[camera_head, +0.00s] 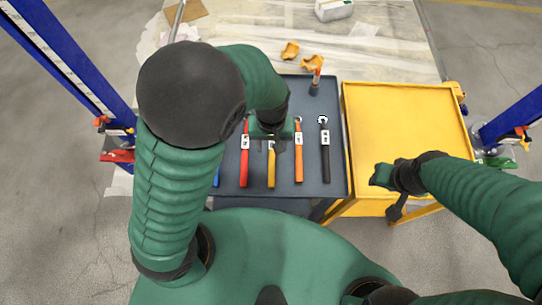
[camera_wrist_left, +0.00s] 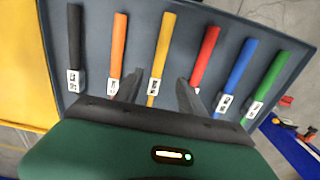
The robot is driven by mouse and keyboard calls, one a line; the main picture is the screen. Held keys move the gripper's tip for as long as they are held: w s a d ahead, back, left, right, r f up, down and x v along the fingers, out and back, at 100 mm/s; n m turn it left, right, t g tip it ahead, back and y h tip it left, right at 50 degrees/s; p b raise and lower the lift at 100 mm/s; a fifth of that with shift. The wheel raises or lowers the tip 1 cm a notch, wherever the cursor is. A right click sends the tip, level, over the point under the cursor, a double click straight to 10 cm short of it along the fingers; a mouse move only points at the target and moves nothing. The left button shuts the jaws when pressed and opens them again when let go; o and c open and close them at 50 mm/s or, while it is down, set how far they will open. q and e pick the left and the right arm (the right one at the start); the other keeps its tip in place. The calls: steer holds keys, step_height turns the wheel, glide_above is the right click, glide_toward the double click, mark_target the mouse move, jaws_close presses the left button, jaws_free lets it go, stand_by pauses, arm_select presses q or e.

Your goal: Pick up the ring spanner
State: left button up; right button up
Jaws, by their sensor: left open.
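Several spanners with coloured handles lie side by side on a dark grey tray (camera_head: 337,178): black (camera_head: 325,155), orange (camera_head: 298,165), yellow (camera_head: 271,172), red (camera_head: 244,170) and blue (camera_head: 216,178). A green one (camera_wrist_left: 270,82) shows only in the left wrist view. Each carries a white label; I cannot tell which is the ring spanner. My left gripper (camera_head: 272,142) is open and empty above the yellow spanner. In the left wrist view its fingers (camera_wrist_left: 158,82) stand either side of the yellow handle, apparently apart from it. My right gripper (camera_head: 384,175) is over the yellow cart; its jaws are unclear.
The yellow cart top (camera_head: 400,120) is bare, right of the tray. Blue posts (camera_head: 75,70) stand left and right.

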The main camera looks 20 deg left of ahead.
mark_target(272, 158)
arm_select(q)
steer(key=f, duration=0.1)
steer(key=d+f, duration=0.1)
steer(key=f, duration=0.1)
steer(key=shift+w, duration=0.2)
steer(key=f, duration=0.1)
steer(key=f+b, duration=0.1)
steer(key=f, duration=0.1)
steer(key=a+f+b, duration=0.1)
steer(key=f, duration=0.1)
steer(key=shift+s, duration=0.25)
steer(key=shift+w+a+f, duration=0.1)
steer(key=shift+d, duration=0.45)
steer(key=c, duration=1)
steer(key=shift+a, duration=0.2)
jaws_close()
arm_select(e)
steer(key=shift+w+d+f, duration=0.1)
steer(key=shift+d+f, duration=0.05)
steer(key=shift+f, duration=0.5)
steer(key=shift+d+f, duration=0.1)
steer(key=shift+f, duration=0.5)
